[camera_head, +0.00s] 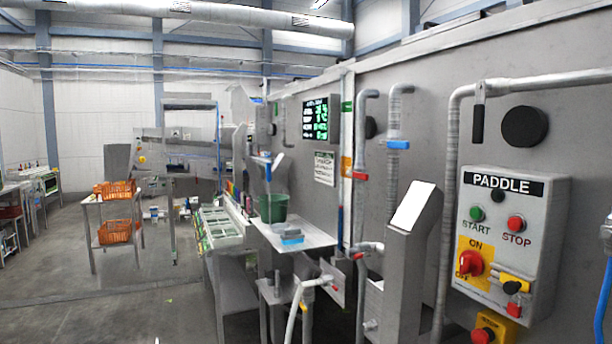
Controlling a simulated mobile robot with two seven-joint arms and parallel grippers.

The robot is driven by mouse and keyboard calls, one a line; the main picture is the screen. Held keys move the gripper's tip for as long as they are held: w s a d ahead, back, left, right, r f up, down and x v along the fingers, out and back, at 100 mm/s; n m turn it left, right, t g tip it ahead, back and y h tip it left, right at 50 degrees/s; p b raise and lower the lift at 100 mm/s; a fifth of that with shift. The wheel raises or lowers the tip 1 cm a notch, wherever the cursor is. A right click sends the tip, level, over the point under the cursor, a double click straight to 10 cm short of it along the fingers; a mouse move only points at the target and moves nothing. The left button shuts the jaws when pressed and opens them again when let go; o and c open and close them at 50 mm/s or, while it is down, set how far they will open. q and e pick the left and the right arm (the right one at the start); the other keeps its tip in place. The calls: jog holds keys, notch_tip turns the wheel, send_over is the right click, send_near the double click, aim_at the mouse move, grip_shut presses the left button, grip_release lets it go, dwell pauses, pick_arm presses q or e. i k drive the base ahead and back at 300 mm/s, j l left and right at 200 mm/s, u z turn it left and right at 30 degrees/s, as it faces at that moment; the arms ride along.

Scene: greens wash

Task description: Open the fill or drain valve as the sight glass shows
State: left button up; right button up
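A blue valve handle (397,145) sits on one upright grey pipe on the grey wall. A red handle or tag (360,176) sits on the pipe to its left. A narrow upright strip (347,130) with green and orange marks stands left of these pipes, with a dark blue part below. It may be the sight glass, but its level is too small to read. I cannot tell which valve is fill or drain. Neither of my grippers is in view.
A PADDLE control box (509,240) with start and stop buttons is close at right. A grey slanted post (414,215) stands before the pipes. A shelf holds a green bucket (272,208). A table with orange crates (115,190) stands left. The left floor is mostly clear.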

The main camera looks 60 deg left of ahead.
aim_at(361, 176)
jog(key=u, duration=1.6)
jog(key=i+j+u, duration=0.15)
jog(key=i+j, duration=0.55)
